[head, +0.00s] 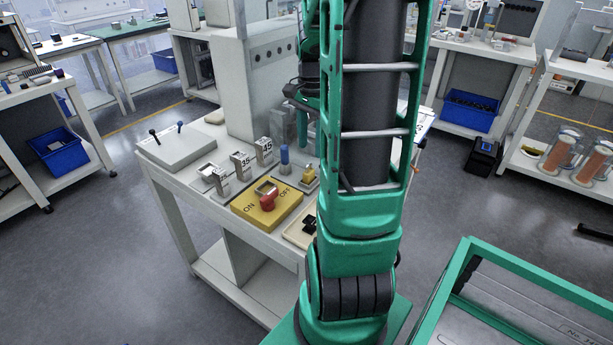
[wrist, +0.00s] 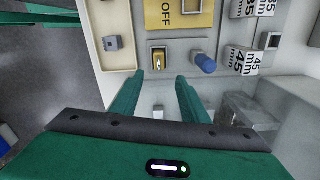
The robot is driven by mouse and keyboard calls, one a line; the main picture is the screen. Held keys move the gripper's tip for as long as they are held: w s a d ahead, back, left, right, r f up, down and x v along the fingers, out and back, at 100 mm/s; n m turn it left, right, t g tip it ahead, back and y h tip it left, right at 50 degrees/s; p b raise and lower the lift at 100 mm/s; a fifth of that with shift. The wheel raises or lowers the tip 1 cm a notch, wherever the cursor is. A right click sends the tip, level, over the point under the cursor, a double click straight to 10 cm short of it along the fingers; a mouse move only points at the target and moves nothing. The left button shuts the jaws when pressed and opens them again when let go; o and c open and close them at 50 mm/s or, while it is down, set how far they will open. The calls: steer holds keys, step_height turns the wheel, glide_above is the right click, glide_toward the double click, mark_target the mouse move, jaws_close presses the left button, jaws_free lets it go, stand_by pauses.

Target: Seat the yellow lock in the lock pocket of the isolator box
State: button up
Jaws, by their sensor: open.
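The yellow lock (head: 309,177) stands in a small holder on the bench, behind the isolator box in the head view. In the wrist view the yellow lock (wrist: 158,60) shows just beyond my fingertips. The yellow isolator box (head: 248,208) has a red handle between ON and OFF and a grey-framed opening on its top. In the wrist view only part of the isolator box (wrist: 180,20) shows, at the top edge. My gripper (wrist: 158,80) is open, with nothing between its fingers, short of the lock.
A blue-handled piece (head: 284,158) stands close to the lock. Grey blocks marked 35 mm and 45 mm (head: 264,152) stand beside the box. A shallow cream tray (wrist: 121,58) holds a dark part. A tall grey cabinet (head: 245,80) rises at the back of the bench.

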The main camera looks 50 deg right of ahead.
mark_target(311, 166)
step_height(311, 166, down, 9)
steer(key=shift+r, duration=0.1)
jaws_close()
stand_by(0.5)
